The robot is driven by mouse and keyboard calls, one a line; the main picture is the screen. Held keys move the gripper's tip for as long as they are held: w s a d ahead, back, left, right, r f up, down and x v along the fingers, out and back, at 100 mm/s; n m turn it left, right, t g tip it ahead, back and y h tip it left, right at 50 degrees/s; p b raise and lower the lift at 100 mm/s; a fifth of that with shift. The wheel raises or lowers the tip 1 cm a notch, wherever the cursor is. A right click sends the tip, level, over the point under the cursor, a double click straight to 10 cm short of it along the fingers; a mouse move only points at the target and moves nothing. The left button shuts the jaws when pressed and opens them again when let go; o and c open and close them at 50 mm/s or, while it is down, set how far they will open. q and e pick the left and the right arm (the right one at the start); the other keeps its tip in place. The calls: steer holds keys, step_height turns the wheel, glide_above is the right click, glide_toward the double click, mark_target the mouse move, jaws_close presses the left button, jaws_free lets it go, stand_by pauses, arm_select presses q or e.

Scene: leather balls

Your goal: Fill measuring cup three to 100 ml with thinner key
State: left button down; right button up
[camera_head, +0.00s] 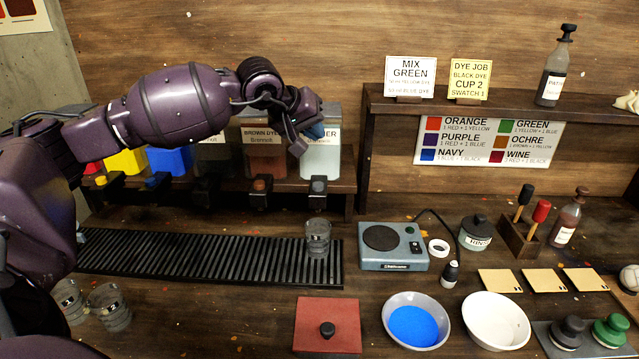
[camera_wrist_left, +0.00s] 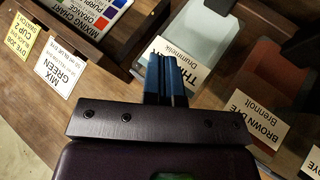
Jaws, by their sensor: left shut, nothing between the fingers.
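The thinner container (camera_head: 322,160), a clear box with a white label, stands at the right end of the shelf row. Its dark key (camera_head: 318,187) sticks out at the front below it. A clear measuring cup (camera_head: 317,238) stands on the black slatted grate below that key; its fill level cannot be read. Two more cups (camera_head: 70,300) (camera_head: 108,306) stand at the lower left; no cup number is legible. My left gripper (camera_head: 314,131) is shut and empty at the upper front of the thinner container, above the key. Its blue fingers (camera_wrist_left: 165,80) overlap the thinner label in the wrist view.
The brown dye container (camera_head: 262,155) stands directly left of the thinner. The grate (camera_head: 190,256) runs below the row. A scale (camera_head: 393,246) stands right of the cup. A red mat (camera_head: 328,318) and two bowls (camera_head: 387,308) (camera_head: 497,305) lie in front. A raised shelf (camera_head: 500,105) stands right.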

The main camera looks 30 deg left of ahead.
arm_select(q)
steer(key=shift+f, duration=0.15)
steer(key=b, duration=0.3)
glide_above(316, 183)
step_height(316, 183, down, 8)
steer(key=shift+s+r, duration=0.1)
steer(key=shift+f, duration=0.45)
stand_by(0.9)
stand_by(0.8)
steer(key=shift+f+b, duration=0.4)
steer(key=shift+b, duration=0.15)
